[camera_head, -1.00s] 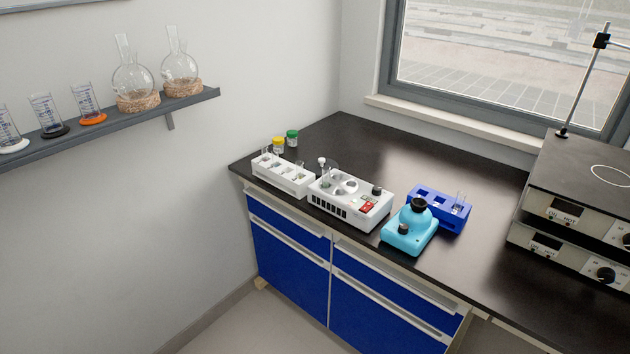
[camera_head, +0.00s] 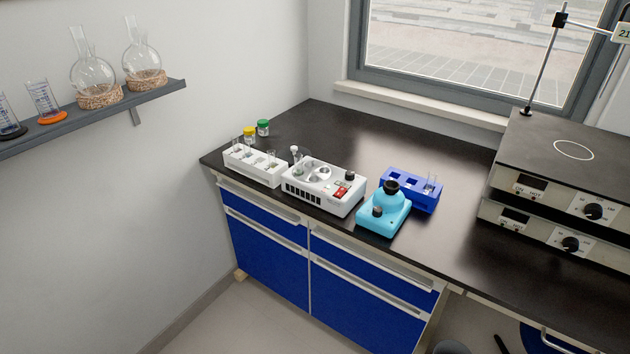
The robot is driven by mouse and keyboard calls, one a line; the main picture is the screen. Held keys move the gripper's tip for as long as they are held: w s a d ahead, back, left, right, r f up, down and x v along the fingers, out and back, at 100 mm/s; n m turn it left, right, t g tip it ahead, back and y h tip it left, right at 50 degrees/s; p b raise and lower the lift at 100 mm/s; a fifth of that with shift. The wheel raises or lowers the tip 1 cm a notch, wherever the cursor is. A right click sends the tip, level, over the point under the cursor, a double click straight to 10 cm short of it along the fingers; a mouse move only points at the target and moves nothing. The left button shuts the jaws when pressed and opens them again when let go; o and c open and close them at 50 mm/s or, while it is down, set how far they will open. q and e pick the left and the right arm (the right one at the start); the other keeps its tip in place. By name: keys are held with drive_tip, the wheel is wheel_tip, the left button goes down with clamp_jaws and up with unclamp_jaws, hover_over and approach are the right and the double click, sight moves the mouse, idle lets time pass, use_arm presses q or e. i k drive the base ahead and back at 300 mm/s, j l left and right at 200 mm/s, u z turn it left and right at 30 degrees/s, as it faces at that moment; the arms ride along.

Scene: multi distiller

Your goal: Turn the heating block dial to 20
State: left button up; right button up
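Two grey heating units with black tops are stacked at the right of the bench. The upper unit (camera_head: 545,190) has a dark display and a black dial (camera_head: 593,211). The lower unit (camera_head: 535,228) has the same kind of panel with a black dial (camera_head: 570,244). The dial marks are too small to read. A white block device (camera_head: 322,188) with round wells, a red switch and a black knob (camera_head: 350,176) sits mid-bench. I cannot tell which of these is the heating block. Neither gripper is in view.
A turquoise device (camera_head: 383,215) and a blue rack (camera_head: 410,190) stand right of the white device. A white tube rack (camera_head: 255,166) stands left. The dark bench (camera_head: 445,165) has free room behind the devices. Flasks (camera_head: 145,55) sit on a wall shelf (camera_head: 160,95).

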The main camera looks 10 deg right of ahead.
sight(349, 176)
drive_tip(key=z, duration=0.45)
drive_tip(key=i+j+z, duration=0.1)
drive_tip(key=z, duration=0.35)
drive_tip(key=j+z, duration=0.1)
drive_tip(key=z, duration=0.3)
drive_tip(key=i+j+z, duration=0.1)
drive_tip(key=z, duration=0.35)
drive_tip(key=j+z, duration=0.35)
drive_tip(key=j, duration=0.15)
drive_tip(key=j+z, duration=0.35)
drive_tip(key=j, duration=0.15)
